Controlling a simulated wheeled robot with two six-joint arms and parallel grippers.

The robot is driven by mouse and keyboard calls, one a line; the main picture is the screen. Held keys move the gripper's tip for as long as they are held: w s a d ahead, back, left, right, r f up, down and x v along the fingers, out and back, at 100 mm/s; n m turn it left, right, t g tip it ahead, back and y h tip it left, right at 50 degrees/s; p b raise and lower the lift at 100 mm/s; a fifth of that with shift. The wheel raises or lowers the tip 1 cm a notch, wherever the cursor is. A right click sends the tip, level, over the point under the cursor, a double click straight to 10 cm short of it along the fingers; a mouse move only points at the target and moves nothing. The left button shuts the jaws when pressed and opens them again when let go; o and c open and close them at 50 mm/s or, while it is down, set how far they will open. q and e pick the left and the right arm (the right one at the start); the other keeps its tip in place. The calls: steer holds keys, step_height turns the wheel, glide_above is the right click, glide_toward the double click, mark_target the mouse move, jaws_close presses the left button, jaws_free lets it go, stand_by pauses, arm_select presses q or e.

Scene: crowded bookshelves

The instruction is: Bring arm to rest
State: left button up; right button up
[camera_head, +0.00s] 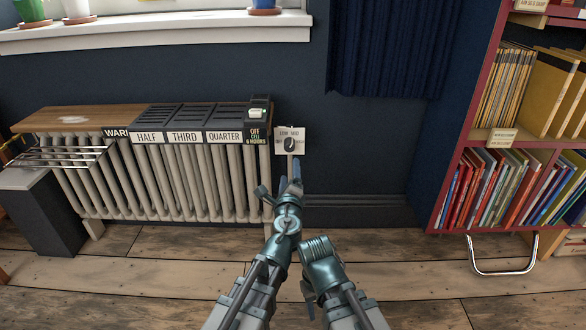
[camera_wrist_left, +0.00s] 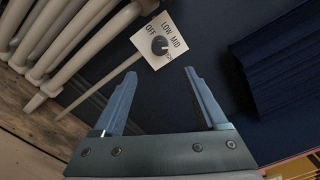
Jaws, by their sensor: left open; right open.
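My left gripper (camera_head: 289,182) is at the centre of the head view, just below the dial plate in the picture. In the left wrist view its two blue fingers (camera_wrist_left: 161,73) are spread with nothing between them. The white dial plate (camera_head: 281,135) carries a dark round knob (camera_head: 290,145); in the wrist view the knob (camera_wrist_left: 160,45) lies beyond the fingertips, apart from them, with OFF, LOW and MID readable. My right gripper (camera_head: 318,258) is lower and to the right, near my left forearm; its fingers are hard to make out and I see nothing held.
A cream radiator (camera_head: 190,180) with a labelled dark top panel stands left. A red bookcase (camera_head: 452,165) full of books stands right, with a metal handle (camera_head: 503,272) at its base. A dark curtain (camera_head: 385,45) hangs above. The wooden floor between is clear.

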arm_select(q)
steer(key=s+a+f+n+g+y, duration=0.35)
steer(key=a+f+n, duration=0.25)
steer(key=a+n, duration=0.25)
steer(key=s+a+f+n+g+y, duration=0.25)
steer(key=a+f+n+g, duration=0.35)
steer(key=a, duration=0.3)
steer(key=s+d+f+n+g+h, duration=0.2)
steer(key=s+f+n+g+h, duration=0.6)
steer(key=s, duration=0.7)
steer(key=s+d+r+m+y+p, duration=0.1)
steer(key=s+d+r+p, duration=0.2)
steer(key=d+r+p, duration=0.45)
steer(key=s+d+r+m+y+p, duration=0.2)
steer(key=s+d+r+p, duration=0.2)
steer(key=r+p, duration=0.6)
step_height(320, 180, up, 36)
steer(key=p, duration=3.8)
steer(key=shift+d+g, duration=0.35)
